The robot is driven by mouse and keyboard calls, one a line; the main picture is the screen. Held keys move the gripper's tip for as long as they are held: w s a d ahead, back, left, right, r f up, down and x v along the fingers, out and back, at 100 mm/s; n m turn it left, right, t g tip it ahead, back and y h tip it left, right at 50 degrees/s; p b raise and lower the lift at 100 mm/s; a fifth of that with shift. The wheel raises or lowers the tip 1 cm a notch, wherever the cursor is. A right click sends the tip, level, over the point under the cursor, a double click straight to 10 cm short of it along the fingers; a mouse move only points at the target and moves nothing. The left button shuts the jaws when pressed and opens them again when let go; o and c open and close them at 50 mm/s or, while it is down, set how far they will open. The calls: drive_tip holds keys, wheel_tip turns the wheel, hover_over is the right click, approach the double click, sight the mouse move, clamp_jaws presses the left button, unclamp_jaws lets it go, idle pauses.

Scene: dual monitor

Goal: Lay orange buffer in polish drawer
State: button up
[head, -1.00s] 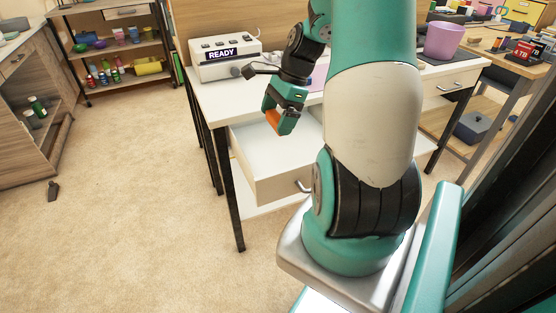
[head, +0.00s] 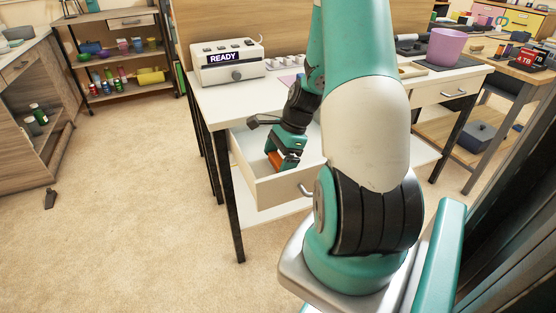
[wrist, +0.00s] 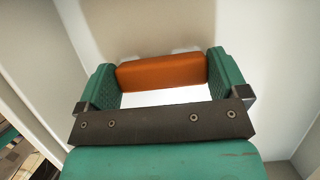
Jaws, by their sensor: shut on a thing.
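The orange buffer (wrist: 161,72) is a block held between the two green fingers of my gripper (wrist: 162,78) in the wrist view. In the head view my gripper (head: 284,158) is shut on the orange buffer (head: 275,160), low inside the open drawer (head: 288,188) under the white table. The drawer's pale walls and floor surround the gripper in the wrist view. I cannot tell whether the buffer touches the drawer floor. My arm hides the drawer's right part.
A device reading READY (head: 229,62) stands on the white table (head: 216,103) above the drawer. A closed drawer (head: 446,89) with a handle is at the right. A purple pot (head: 443,47) stands at the table's right end.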

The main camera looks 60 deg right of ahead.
drive_tip(key=o, duration=0.6)
drive_tip(key=shift+f, duration=0.1)
drive_tip(key=shift+c, duration=0.2)
drive_tip(key=p+v, duration=0.4)
drive_tip(key=v, duration=0.8)
drive_tip(key=w+a+r+n+g, duration=0.1)
drive_tip(key=w+a+r+n, duration=0.25)
drive_tip(key=a+n, duration=0.5)
drive_tip(key=w+a+r+n, duration=0.2)
drive_tip(key=a+r+n, duration=0.35)
drive_tip(key=a, duration=0.65)
drive_tip(key=s+a+r+n, duration=0.2)
drive_tip(key=s+a+n, duration=0.4)
drive_tip(key=a+n, duration=0.2)
drive_tip(key=s+a+r+n+g, duration=0.1)
drive_tip(key=s+a+r+n, duration=0.1)
drive_tip(key=s+a+n, duration=0.5)
drive_tip(key=a+n, duration=0.2)
drive_tip(key=a, duration=0.1)
drive_tip(key=shift+a+r, duration=0.2)
drive_tip(key=shift+a, duration=0.1)
